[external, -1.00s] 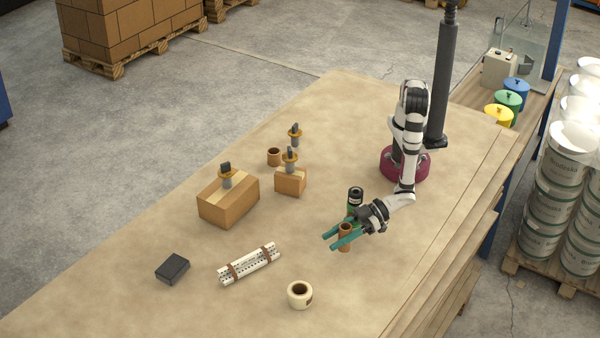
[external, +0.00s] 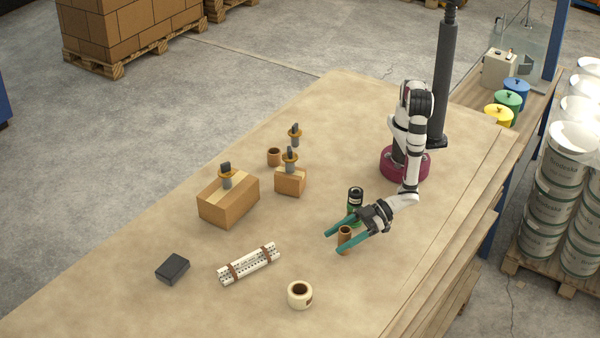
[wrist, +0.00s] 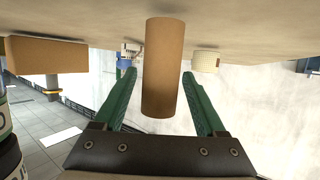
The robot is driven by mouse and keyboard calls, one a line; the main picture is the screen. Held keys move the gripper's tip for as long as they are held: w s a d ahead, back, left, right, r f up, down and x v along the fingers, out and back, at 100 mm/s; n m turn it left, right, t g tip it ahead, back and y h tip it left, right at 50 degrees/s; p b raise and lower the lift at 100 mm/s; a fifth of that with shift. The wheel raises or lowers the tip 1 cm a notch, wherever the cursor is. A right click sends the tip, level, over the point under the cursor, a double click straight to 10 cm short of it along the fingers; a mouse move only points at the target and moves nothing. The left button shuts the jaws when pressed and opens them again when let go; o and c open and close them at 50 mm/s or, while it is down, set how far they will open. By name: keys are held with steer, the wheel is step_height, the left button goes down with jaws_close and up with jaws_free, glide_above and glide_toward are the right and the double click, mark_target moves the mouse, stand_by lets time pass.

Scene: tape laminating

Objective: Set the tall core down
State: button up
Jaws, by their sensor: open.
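The tall core (external: 345,239) is a brown cardboard tube standing upright on the table. My gripper (external: 343,240) is open with its green fingers on either side of the core. In the wrist view the core (wrist: 162,70) stands between the spread fingers of my gripper (wrist: 160,78), with a visible gap on each side. That view appears upside down, with the tabletop along its top.
A black and green can (external: 355,200) stands close behind my gripper. A cream tape roll (external: 300,295), a strapped white bundle (external: 249,263) and a dark box (external: 172,268) lie nearby. Cartons (external: 228,202) and a short core (external: 274,157) stand further back.

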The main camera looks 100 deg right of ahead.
steer(key=v, duration=1)
steer(key=shift+s+r, duration=0.15)
steer(key=shift+s, duration=0.2)
steer(key=w+d+r+m+g+y, duration=0.1)
steer(key=w+d+r+m+g, duration=0.15)
steer(key=w+r, duration=0.4)
steer(key=w+d+r+m+g, duration=0.2)
steer(key=w+r+m, duration=0.25)
steer(key=r, duration=0.25)
steer(key=d+r+n, duration=0.1)
steer(key=d+r, duration=0.6)
steer(key=d, duration=0.2)
steer(key=s+d+r+g+h, duration=0.25)
steer(key=s+d, duration=0.55)
steer(key=d, duration=0.5)
steer(key=s+d+f+m+g, duration=0.1)
steer(key=s+f+m+g, duration=0.1)
steer(key=s+f+g, duration=0.4)
steer(key=s+f, duration=0.1)
steer(key=s, duration=0.3)
steer(key=shift+f, duration=0.2)
